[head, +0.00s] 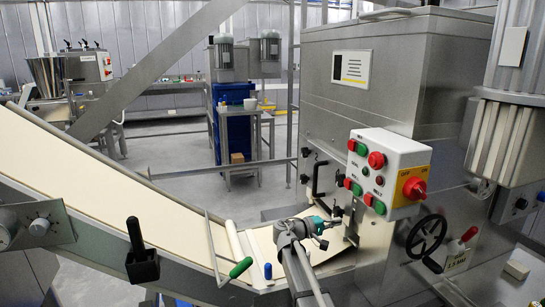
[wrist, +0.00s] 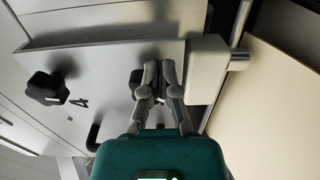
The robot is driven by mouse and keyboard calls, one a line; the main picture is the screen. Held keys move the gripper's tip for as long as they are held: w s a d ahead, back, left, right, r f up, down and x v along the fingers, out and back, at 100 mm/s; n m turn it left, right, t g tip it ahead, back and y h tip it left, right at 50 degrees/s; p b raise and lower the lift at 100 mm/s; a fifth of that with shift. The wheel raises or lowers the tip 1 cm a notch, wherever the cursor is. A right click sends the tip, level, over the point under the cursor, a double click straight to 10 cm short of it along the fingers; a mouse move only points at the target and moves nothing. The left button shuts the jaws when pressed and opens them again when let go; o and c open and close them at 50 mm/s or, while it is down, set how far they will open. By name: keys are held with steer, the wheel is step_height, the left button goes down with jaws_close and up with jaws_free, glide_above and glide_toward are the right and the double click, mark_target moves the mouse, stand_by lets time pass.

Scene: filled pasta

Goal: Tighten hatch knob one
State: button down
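My gripper (wrist: 159,66) reaches to the pale hatch panel in the wrist view, its two grey fingers drawn in with their tips close together. A black lobed hatch knob (wrist: 46,88) stands on the panel to the left, apart from the fingers, beside a dark number mark (wrist: 78,102). In the head view my gripper (head: 336,219) is at the lower front of the steel machine (head: 375,90), where its tips are hard to make out.
A control box (head: 390,170) with red and green buttons juts out above my gripper. A black handwheel (head: 426,236) is to the right. The cream conveyor belt (head: 110,185) slopes in from the left, with a green-ended lever (head: 241,267) near my arm.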

steer(key=shift+s+d+f, duration=0.1)
steer(key=shift+s+f, duration=0.1)
steer(key=shift+s, duration=0.05)
stand_by(0.8)
steer(key=v, duration=0.6)
stand_by(0.4)
steer(key=shift+r, duration=0.1)
steer(key=r+n+p, duration=0.1)
steer(key=n, duration=0.1)
steer(key=a+r+n+p, duration=0.1)
steer(key=r+n+p, duration=0.1)
steer(key=w+r+n+p, duration=0.1)
steer(key=n, duration=0.1)
steer(key=shift+a+r, duration=0.25)
stand_by(0.3)
steer(key=shift+d, duration=0.15)
steer(key=shift+x, duration=3.4)
